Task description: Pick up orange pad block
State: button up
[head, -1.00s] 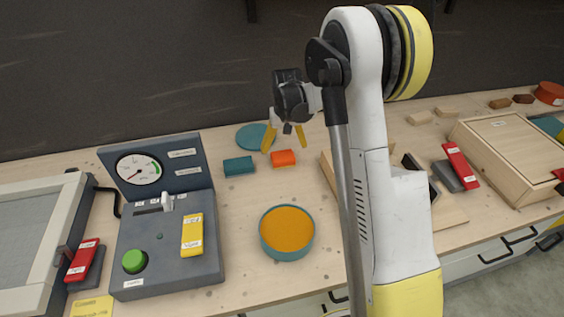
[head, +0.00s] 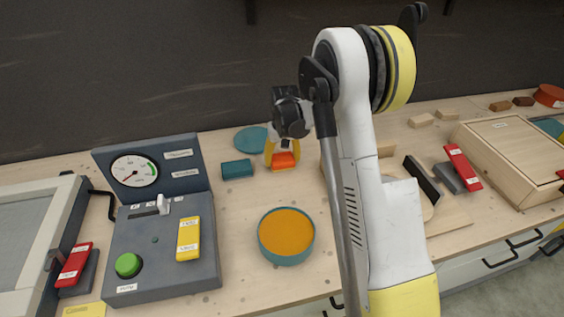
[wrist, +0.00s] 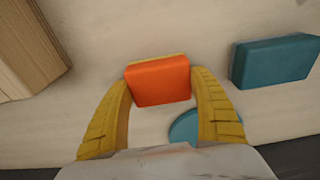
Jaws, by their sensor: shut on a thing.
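The orange pad block (head: 284,165) is on the wooden table, between the teal block and my arm. In the wrist view the orange pad block (wrist: 159,82) sits between the two yellow fingers of my gripper (wrist: 160,90). The fingers touch its left and right sides, so my gripper is shut on it. In the head view my gripper (head: 283,157) reaches down from above around the block, and its upper part is hidden by the gripper. I cannot tell whether the block is clear of the table.
A teal block (head: 237,169) lies just left of the orange one, with a teal disc (head: 251,139) behind. A teal-rimmed round dish (head: 286,259) is in front. A grey control box (head: 160,252) stands left; a wooden box (head: 510,150) is at the right.

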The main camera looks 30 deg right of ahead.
aim_at(282, 157)
jog(key=shift+r, duration=0.1)
notch_tip(282, 157, up, 4)
jog(key=shift+r+p, duration=0.25)
jog(key=shift+p, duration=1)
jog(key=s+d+r+p, duration=0.3)
jog(key=s+d+r, duration=0.3)
jog(key=d, duration=0.4)
jog(key=shift+r, duration=0.15)
jog(key=o, duration=0.6)
jog(key=c, duration=0.3)
